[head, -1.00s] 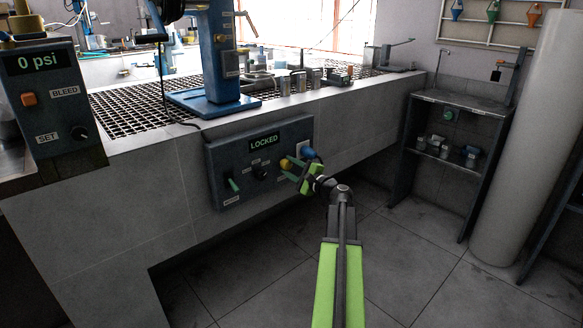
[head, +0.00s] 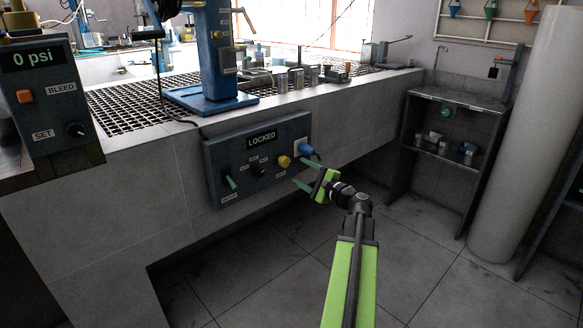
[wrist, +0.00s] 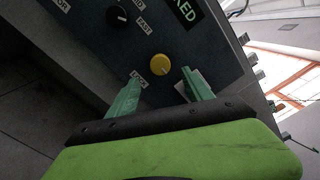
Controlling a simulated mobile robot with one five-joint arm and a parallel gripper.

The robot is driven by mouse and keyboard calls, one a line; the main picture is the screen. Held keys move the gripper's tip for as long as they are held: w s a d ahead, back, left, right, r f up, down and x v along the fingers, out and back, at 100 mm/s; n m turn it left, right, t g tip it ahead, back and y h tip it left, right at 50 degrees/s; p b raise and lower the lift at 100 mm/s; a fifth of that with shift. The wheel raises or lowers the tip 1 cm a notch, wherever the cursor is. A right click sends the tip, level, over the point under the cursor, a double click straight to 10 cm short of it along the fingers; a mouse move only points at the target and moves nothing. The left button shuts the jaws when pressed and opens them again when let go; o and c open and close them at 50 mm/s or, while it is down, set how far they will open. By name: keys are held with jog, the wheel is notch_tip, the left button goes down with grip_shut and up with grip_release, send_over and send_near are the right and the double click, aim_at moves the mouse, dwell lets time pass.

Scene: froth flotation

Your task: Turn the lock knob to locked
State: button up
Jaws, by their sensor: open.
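The yellow lock knob (head: 284,161) sits at the right part of the blue-grey control panel (head: 218,152) on the bench front. The panel's display (head: 263,140) reads LOCKED. In the wrist view the yellow knob (wrist: 160,64) is beyond and between my fingertips, above a LOCK label (wrist: 139,79). My gripper (head: 303,174) is open and empty, in front of the panel and to the right of the knob in the head view. Its green fingers (wrist: 160,88) appear apart from the knob. The knob is fully visible.
A black knob (head: 262,172) and a green-handled switch (head: 230,182) are on the same panel. A blue plug (head: 306,149) is just right of the lock knob. A metal shelf (head: 455,100) stands at right. The floor in front is clear.

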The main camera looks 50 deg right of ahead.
jog(key=s, duration=0.9)
jog(key=shift+s+a+f, duration=0.15)
jog(key=shift+a, duration=0.2)
jog(key=w+a+f+n+g+y+p, duration=0.1)
jog(key=w+a+f+n+g+y, duration=0.25)
jog(key=a, duration=0.65)
jog(key=w+a+f+n+g+y, duration=0.1)
jog(key=w+a+f+n+g, duration=0.2)
jog(key=w+a+f+n, duration=0.5)
jog(key=w+a+f+n+g+y+p, duration=0.1)
jog(key=w+a+g+y, duration=0.2)
jog(key=a, duration=0.9)
jog(key=s+a+f+n+g+h, duration=0.2)
jog(key=a+f+n+g, duration=0.15)
jog(key=a, duration=0.45)
jog(key=s+a+f+n+g+h+p, duration=0.1)
jog(key=a+f+n+g+h, duration=0.1)
jog(key=a+n, duration=0.35)
jog(key=s+a+f+n+g+h, duration=0.2)
jog(key=a+f+n+g, duration=0.1)
jog(key=a, duration=0.7)
notch_tip(320, 180, up, 38)
jog(key=p, duration=3.8)
jog(key=shift+d, duration=0.15)
